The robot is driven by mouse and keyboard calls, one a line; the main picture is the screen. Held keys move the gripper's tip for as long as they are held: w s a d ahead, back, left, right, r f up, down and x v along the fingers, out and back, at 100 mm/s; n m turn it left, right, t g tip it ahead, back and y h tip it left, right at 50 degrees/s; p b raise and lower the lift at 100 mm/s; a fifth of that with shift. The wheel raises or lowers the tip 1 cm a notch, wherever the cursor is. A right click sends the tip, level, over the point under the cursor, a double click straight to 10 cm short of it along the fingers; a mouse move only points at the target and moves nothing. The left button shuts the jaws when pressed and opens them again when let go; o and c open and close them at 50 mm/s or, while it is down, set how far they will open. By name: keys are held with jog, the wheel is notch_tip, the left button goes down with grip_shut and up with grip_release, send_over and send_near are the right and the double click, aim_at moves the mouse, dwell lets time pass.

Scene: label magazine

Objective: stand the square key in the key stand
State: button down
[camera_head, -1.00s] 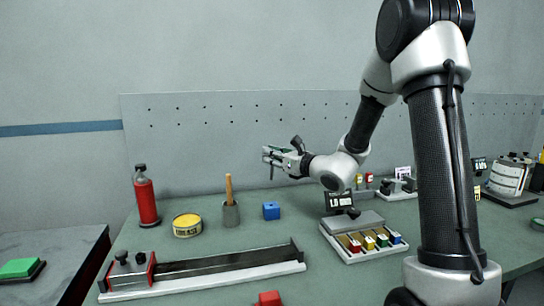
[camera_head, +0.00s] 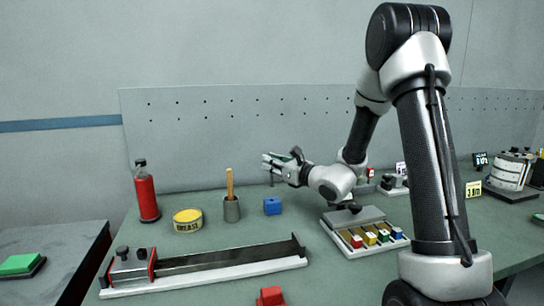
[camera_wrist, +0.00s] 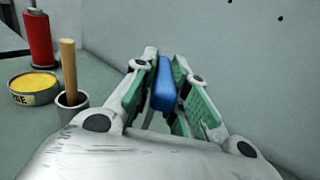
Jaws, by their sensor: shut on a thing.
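My gripper (camera_head: 270,163) hangs in the air over the back of the bench, fingers pointing left. In the wrist view its green-lined fingers (camera_wrist: 165,95) are shut on a blue-handled piece (camera_wrist: 164,85), which I take for the square key. A thin grey shank seems to hang below it, partly hidden by the fingers. A small blue block (camera_head: 272,206) with a dark spot on top sits on the bench below the gripper, apart from it. It may be the key stand; I cannot tell for sure.
Left of the blue block stand a grey pot (camera_head: 231,210) with a wooden stick, a grease tin (camera_head: 187,221) and a red bottle (camera_head: 147,196). In front lie a long rail fixture (camera_head: 210,268) and a red block (camera_head: 270,297). A tray (camera_head: 350,249) with coloured pieces is right.

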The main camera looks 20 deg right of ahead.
aim_at(272, 186)
jog(key=shift+f, duration=1.9)
jog(key=shift+f, duration=0.5)
jog(key=shift+r, duration=0.15)
dwell(0.4)
dwell(1.2)
jog(key=shift+f, duration=0.45)
jog(key=shift+f, duration=1.55)
jog(key=c, duration=1.3)
grip_release()
jog(key=shift+c, duration=0.2)
